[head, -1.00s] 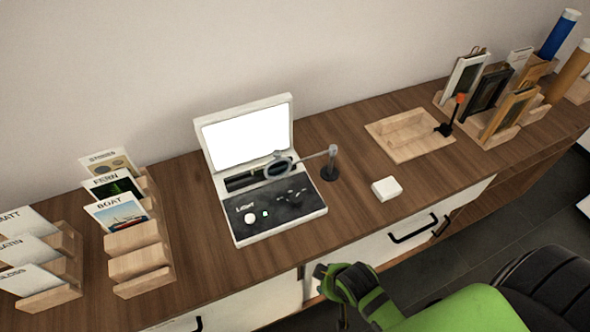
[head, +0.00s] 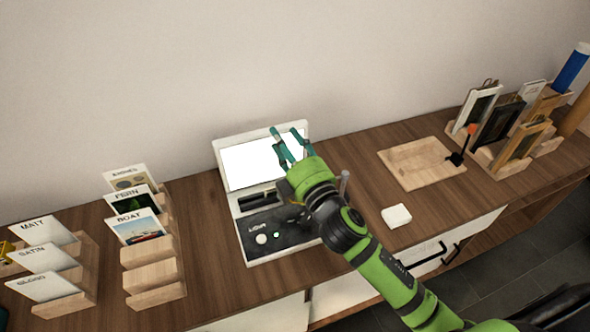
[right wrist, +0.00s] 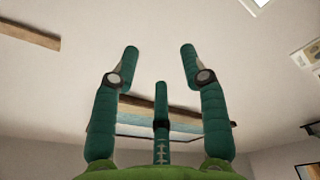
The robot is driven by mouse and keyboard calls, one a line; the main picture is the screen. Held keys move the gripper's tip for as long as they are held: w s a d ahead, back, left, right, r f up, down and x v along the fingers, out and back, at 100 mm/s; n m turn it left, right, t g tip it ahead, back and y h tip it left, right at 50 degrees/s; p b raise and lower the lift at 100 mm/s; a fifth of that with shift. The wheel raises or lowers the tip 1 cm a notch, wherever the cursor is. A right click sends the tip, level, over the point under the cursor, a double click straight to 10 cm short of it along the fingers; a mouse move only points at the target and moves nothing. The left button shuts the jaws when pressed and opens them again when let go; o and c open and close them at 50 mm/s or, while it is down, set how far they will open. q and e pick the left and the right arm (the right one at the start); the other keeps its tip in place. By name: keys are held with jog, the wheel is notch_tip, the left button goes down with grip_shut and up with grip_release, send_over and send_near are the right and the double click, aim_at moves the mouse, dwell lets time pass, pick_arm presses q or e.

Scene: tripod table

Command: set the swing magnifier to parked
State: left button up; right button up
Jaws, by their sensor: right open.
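The swing magnifier's short grey post (head: 344,182) shows in the head view just right of the light box. Its arm and lens are hidden behind my right gripper and wrist, so I cannot tell the lens position. The light box (head: 250,232) has a raised lid with a bright white panel and a dark control face. My right gripper (head: 286,143) is above the box, its teal fingers spread in front of the lit panel. In the right wrist view the gripper (right wrist: 160,62) is open with nothing between its fingers.
A small white block (head: 396,216) lies right of the post. A wooden tray (head: 420,176) and frame racks stand farther right. Card holders (head: 150,275) stand on the left. Drawer handles are along the front.

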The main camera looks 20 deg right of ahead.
jog(key=a+r+n+g+y, duration=0.4)
jog(key=a+n+y, duration=0.25)
jog(key=n, duration=0.45)
jog(key=a+r+n+g+y, duration=0.4)
jog(key=a+n+y, duration=0.3)
jog(key=n, duration=0.4)
jog(key=s+d+f+n+g+h, duration=0.1)
jog(key=d+f+n+g+h, duration=0.35)
jog(key=f+n+g, duration=0.55)
jog(key=w+d+f+n+h+p, duration=0.1)
jog(key=d+f+h, duration=0.1)
jog(key=d+h, duration=0.35)
jog(key=w+d+f+n+h, duration=0.1)
jog(key=d+f+n+h, duration=0.15)
jog(key=d, duration=0.55)
jog(key=f, duration=0.1)
jog(key=a+f+p, duration=0.1)
jog(key=f+p, duration=0.1)
jog(key=shift+w+a+f+m, duration=0.15)
jog(key=shift+a+f+m, duration=0.05)
jog(key=shift+a+m, duration=0.15)
jog(key=shift+a+f, duration=0.1)
jog(key=shift+f, duration=0.45)
